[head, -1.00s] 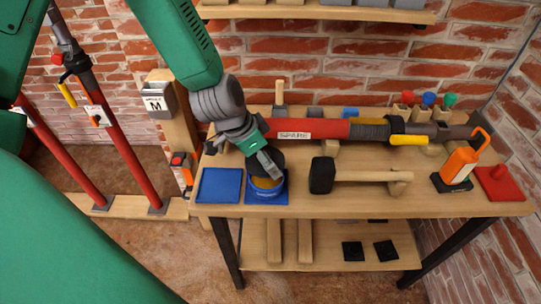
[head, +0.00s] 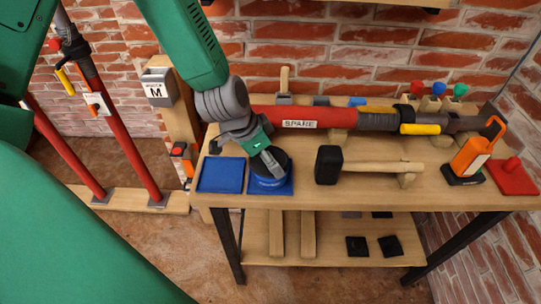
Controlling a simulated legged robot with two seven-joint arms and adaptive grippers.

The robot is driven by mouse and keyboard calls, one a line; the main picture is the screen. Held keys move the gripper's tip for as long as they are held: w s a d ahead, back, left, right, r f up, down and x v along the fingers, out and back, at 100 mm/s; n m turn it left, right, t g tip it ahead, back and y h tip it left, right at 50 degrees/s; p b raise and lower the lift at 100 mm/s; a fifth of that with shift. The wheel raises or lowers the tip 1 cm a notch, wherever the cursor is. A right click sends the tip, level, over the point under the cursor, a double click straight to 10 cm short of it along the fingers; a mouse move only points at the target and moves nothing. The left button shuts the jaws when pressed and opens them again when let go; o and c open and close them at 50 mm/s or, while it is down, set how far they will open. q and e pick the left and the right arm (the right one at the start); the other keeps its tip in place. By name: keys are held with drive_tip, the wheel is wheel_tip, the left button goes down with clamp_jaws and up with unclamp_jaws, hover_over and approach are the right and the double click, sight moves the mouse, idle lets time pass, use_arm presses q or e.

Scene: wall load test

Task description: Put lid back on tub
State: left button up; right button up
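The blue tub (head: 268,184) with a pale label stands on the right-hand blue mat (head: 251,190) at the bench's front left. The dark round lid (head: 284,157) is at the tub's mouth and covers the view of its inside. Whether it is fully seated cannot be made out. My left gripper (head: 272,164) comes down from the upper left and is shut on the lid, its fingers hiding the lid's middle. My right gripper is not in view.
An empty blue mat (head: 220,175) lies left of the tub. A black-headed mallet (head: 328,165) lies to the right. Behind runs a red tube marked SPARE (head: 300,124).

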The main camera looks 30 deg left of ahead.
use_arm(q)
drive_tip(key=shift+d+r, duration=0.15)
drive_tip(key=shift+d, duration=0.2)
drive_tip(key=shift+d+r, duration=0.2)
drive_tip(key=shift+d, duration=0.35)
drive_tip(key=shift+a+f, duration=0.15)
drive_tip(key=shift+a, duration=0.35)
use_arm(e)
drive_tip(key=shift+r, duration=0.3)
use_arm(q)
drive_tip(key=shift+d+p, duration=0.35)
drive_tip(key=shift+p, duration=0.1)
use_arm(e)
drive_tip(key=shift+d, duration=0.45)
use_arm(q)
drive_tip(key=shift+a, duration=0.35)
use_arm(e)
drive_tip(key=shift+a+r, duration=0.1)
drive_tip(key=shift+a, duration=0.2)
use_arm(q)
drive_tip(key=shift+f, duration=0.15)
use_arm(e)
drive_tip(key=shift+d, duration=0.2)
use_arm(q)
drive_tip(key=shift+a, duration=0.1)
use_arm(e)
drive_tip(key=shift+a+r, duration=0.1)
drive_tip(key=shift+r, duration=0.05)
use_arm(q)
drive_tip(key=o, duration=1)
